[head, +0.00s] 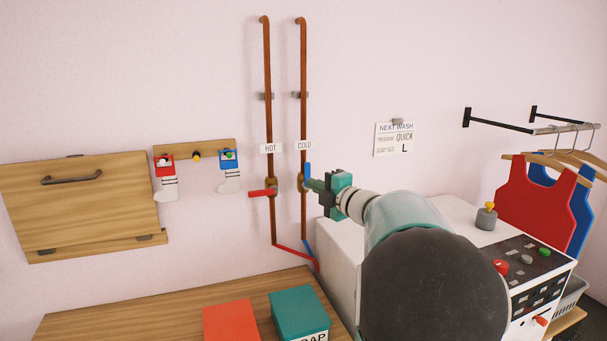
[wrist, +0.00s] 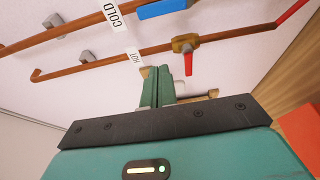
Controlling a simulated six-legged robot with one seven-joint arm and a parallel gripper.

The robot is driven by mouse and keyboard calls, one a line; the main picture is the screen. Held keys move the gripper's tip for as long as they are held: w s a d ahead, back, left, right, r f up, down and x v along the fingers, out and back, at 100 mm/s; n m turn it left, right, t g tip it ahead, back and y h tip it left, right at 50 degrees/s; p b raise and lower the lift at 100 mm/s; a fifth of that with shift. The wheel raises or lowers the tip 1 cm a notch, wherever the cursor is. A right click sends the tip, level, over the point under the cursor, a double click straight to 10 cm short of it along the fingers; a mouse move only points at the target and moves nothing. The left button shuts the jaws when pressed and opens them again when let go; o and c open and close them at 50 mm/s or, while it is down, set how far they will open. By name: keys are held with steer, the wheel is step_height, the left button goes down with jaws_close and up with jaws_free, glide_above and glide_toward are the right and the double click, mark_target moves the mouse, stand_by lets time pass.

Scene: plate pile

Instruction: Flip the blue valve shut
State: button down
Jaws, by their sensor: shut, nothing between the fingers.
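The blue valve lever (head: 307,169) stands upright along the cold copper pipe (head: 303,120), just above its brass body (head: 301,183). In the wrist view the blue lever (wrist: 162,8) lies along the pipe at the top edge. My gripper (head: 313,185) is shut and empty, with green fingertips close to the right of the blue valve in the head view. I cannot tell whether they touch it. The shut fingers also show in the wrist view (wrist: 170,74).
The hot pipe (head: 268,120) runs left of the cold one, its red lever (head: 262,192) crosswise. A white washing machine (head: 334,245) stands below right. A wooden counter (head: 160,316) holds an orange box (head: 231,321) and a teal soap box (head: 298,311). A peg rail (head: 212,151) hangs left.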

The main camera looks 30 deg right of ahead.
mark_target(305, 173)
steer(key=shift+w, duration=0.1)
steer(key=w+d, duration=0.1)
steer(key=w, duration=0.2)
steer(key=w+d, duration=0.1)
steer(key=w, duration=0.4)
steer(key=shift+w+d, duration=0.35)
steer(key=shift+d, duration=0.2)
steer(key=shift+w, duration=0.1)
